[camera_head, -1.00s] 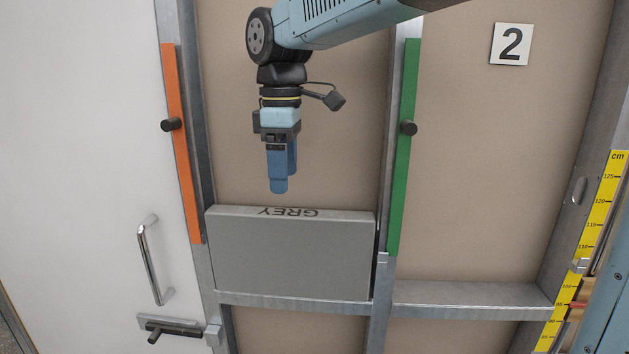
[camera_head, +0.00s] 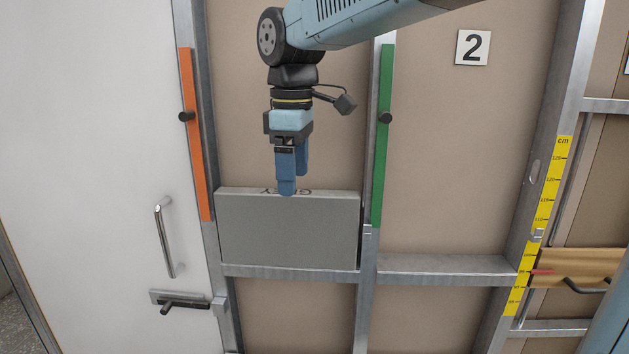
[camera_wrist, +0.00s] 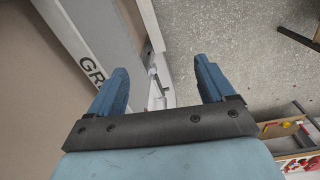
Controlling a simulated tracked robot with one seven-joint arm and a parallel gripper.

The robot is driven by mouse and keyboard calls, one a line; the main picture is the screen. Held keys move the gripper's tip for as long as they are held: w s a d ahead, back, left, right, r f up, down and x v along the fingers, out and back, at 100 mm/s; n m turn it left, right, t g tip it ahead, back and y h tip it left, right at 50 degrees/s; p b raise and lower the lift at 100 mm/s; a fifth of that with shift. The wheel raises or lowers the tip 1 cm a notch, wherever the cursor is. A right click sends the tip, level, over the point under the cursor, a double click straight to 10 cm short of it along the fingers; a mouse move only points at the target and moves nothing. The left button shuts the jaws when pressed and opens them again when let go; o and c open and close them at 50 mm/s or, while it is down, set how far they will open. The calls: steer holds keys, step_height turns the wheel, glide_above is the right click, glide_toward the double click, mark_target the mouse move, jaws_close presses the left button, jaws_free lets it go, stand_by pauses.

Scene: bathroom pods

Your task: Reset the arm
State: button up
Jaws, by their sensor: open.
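My gripper (camera_head: 294,172) hangs from my arm, fingers pointing down, in front of the wall frame in the head view. It is open and empty. In the head view its tips overlap the top edge of a grey block (camera_head: 288,232) marked GREY, which sits on a metal ledge between two uprights. In the wrist view the two blue fingers (camera_wrist: 163,85) are spread with nothing between them. The grey block (camera_wrist: 95,30) shows to their left there, with part of its lettering visible.
An orange strip (camera_head: 196,140) and a green strip (camera_head: 383,140), each with a dark knob, flank the bay. A white door with a handle (camera_head: 167,240) is at left. A yellow centimetre scale (camera_head: 537,225) and wooden board (camera_head: 575,268) are at right. Speckled floor (camera_wrist: 225,40) shows below.

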steer(key=s+d+f+m+t, duration=0.1)
steer(key=s+d+f+m, duration=0.1)
steer(key=d+m, duration=0.3)
steer(key=s+d+f+m+t, duration=0.2)
steer(key=s+d+m, duration=0.3)
steer(key=d, duration=0.8)
steer(key=s+d+f+m+t, duration=0.2)
steer(key=s+d+f+m, duration=0.2)
steer(key=d, duration=0.5)
steer(key=shift+m, duration=0.9)
